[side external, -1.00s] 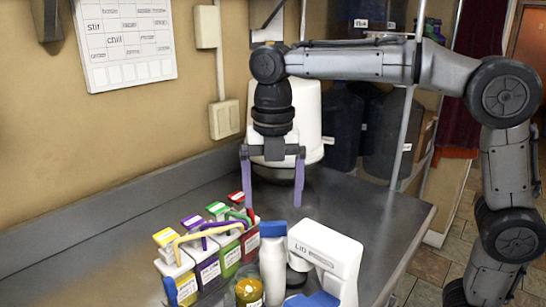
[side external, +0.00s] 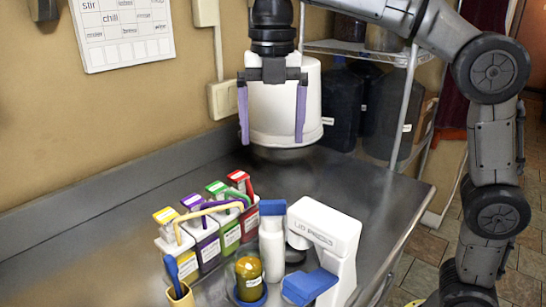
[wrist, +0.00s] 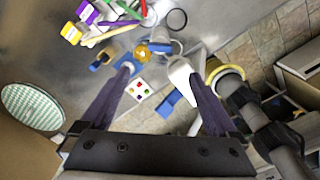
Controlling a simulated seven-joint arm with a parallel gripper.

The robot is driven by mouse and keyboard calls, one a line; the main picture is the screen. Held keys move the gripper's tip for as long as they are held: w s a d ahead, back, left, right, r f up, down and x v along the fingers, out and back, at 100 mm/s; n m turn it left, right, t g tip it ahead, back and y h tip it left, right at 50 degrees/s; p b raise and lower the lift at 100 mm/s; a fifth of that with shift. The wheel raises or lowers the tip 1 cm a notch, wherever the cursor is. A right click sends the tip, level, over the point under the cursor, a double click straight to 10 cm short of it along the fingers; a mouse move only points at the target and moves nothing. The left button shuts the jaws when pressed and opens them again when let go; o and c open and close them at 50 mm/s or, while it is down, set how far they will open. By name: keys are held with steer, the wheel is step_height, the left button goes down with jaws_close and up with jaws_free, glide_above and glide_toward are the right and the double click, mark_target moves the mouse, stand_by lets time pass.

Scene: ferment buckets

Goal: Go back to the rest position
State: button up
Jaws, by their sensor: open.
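My gripper (side external: 272,112) is open and empty, with two purple fingers pointing down. In the side external view it hangs above the table, in front of a white bucket (side external: 312,100) at the back. In the wrist view the gripper (wrist: 160,95) has its fingers spread wide, with the table far below. No object touches the fingers. The steel table (side external: 110,245) shows beneath it.
The left of the table is clear.

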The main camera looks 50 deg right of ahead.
steer(key=s+d+m+t, duration=0.2)
steer(key=s+d+m, duration=0.5)
steer(key=s, duration=0.6)
steer(key=s+d+f+m+t, duration=0.1)
steer(key=s+f+m, duration=0.1)
steer(key=f+m, duration=0.6)
steer(key=s+d+f+m+t, duration=0.2)
steer(key=f+m, duration=0.6)
steer(key=m, duration=0.4)
steer(key=shift+s+t, duration=0.3)
steer(key=shift+s, duration=0.5)
